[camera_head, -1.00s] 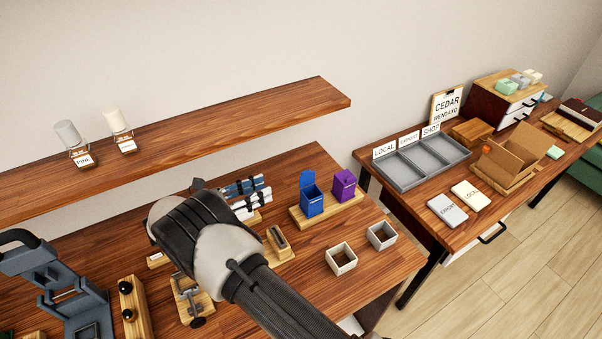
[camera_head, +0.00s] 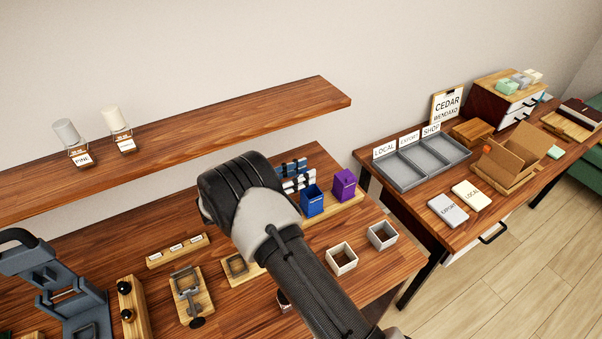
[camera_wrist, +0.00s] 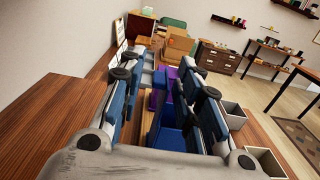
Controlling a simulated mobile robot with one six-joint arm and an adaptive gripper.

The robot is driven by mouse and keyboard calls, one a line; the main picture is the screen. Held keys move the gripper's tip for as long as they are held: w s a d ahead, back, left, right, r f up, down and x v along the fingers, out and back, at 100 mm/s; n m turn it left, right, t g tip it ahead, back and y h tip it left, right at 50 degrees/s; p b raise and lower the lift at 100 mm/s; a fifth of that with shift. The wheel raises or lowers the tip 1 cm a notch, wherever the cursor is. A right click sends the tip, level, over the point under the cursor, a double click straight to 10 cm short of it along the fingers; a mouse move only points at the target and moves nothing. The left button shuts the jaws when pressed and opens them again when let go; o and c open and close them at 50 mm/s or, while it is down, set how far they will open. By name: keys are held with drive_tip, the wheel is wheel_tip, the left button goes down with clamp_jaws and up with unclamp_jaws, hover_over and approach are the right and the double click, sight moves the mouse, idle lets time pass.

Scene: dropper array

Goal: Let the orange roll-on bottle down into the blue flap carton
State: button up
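The blue flap carton (camera_head: 312,203) stands on a wooden base at the table's right rear. It also shows between my fingers in the wrist view (camera_wrist: 172,138). In the head view, my gripper (camera_head: 296,175) covers the place of its raised flap, so I cannot tell how the flap stands. My fingers are spread with a gap between them, just above and behind the carton's front face in the head view. I see no orange roll-on bottle between them or in the carton, whose inside is hidden.
A purple carton (camera_head: 344,185) stands right of the blue one on the same base (camera_head: 350,207). Two open square holders (camera_head: 342,259) (camera_head: 382,235) stand in front. A small orange thing (camera_head: 487,150) shows in a brown box (camera_head: 510,155) on the other table. A shelf (camera_head: 200,135) spans the back.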

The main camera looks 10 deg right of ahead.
drive_tip(key=shift+c, duration=0.2)
clamp_jaws()
drive_tip(key=shift+w+a+f+n, duration=0.15)
drive_tip(key=shift+w+n, duration=0.25)
drive_tip(key=shift+n, duration=0.55)
drive_tip(key=shift+w+a+f+n, duration=0.15)
drive_tip(key=shift+w+n, duration=0.2)
drive_tip(key=shift+n, duration=0.6)
drive_tip(key=shift+o, duration=0.2)
unclamp_jaws()
